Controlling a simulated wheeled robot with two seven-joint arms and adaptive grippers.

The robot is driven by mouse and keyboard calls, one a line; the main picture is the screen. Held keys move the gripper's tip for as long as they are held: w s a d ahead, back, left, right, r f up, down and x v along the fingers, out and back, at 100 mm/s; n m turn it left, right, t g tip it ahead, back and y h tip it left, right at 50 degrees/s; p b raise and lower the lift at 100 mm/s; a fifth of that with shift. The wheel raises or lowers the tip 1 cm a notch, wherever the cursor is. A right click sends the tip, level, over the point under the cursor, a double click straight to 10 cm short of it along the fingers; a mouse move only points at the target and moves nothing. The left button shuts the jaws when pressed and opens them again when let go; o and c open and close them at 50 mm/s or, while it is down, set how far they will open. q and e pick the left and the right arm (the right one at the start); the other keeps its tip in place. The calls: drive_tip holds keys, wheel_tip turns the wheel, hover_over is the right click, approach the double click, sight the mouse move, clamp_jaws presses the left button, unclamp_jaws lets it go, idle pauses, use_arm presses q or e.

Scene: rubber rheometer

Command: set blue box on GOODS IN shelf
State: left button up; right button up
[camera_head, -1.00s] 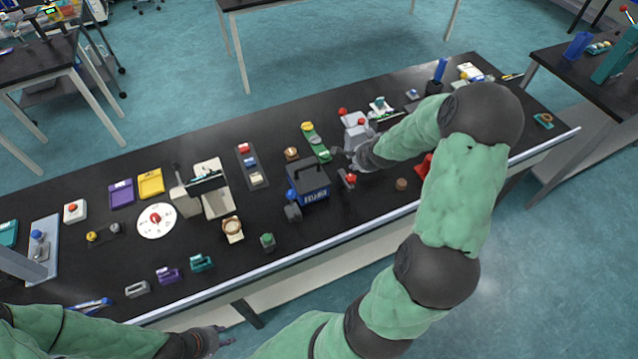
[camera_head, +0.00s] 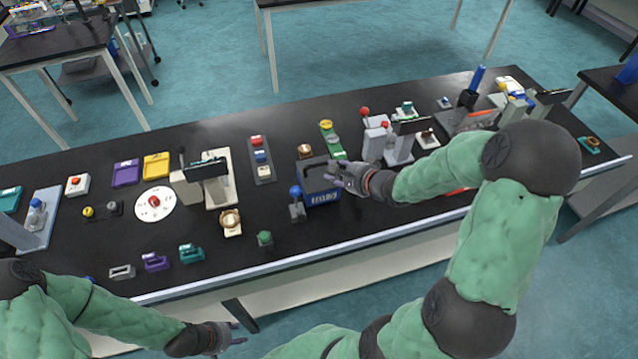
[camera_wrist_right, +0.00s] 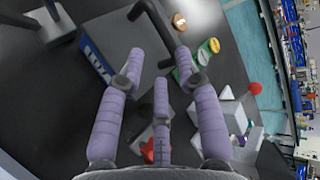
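The blue box (camera_head: 321,196), dark blue with white lettering on its front and a black handle, stands on the black bench near the middle. In the right wrist view its lettered side (camera_wrist_right: 95,58) is at the upper left, and its black handle (camera_wrist_right: 153,22) lies ahead of the fingers. My right gripper (camera_head: 338,176) is at the box's right upper side, fingers spread and empty; its fingers also fill the middle of the right wrist view (camera_wrist_right: 165,75). My left gripper (camera_head: 238,333) is open and empty in front of the bench. I cannot make out a GOODS IN shelf.
A blue-knobbed lever (camera_head: 296,200) stands close to the box's left. The bench front right of the box is partly hidden by my arm.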

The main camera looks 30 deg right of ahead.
sight(321, 176)
drive_tip(key=shift+w+a+f, duration=0.1)
drive_tip(key=shift+w+f, duration=0.25)
drive_tip(key=shift+w, duration=0.25)
drive_tip(key=b+x, duration=0.2)
drive_tip(key=x, duration=0.1)
drive_tip(key=b+x, duration=0.1)
drive_tip(key=shift+w+a, duration=0.25)
drive_tip(key=shift+a, duration=0.1)
drive_tip(key=shift+w+f, duration=0.15)
drive_tip(key=shift+w, duration=0.15)
clamp_jaws()
drive_tip(key=shift+r, duration=0.2)
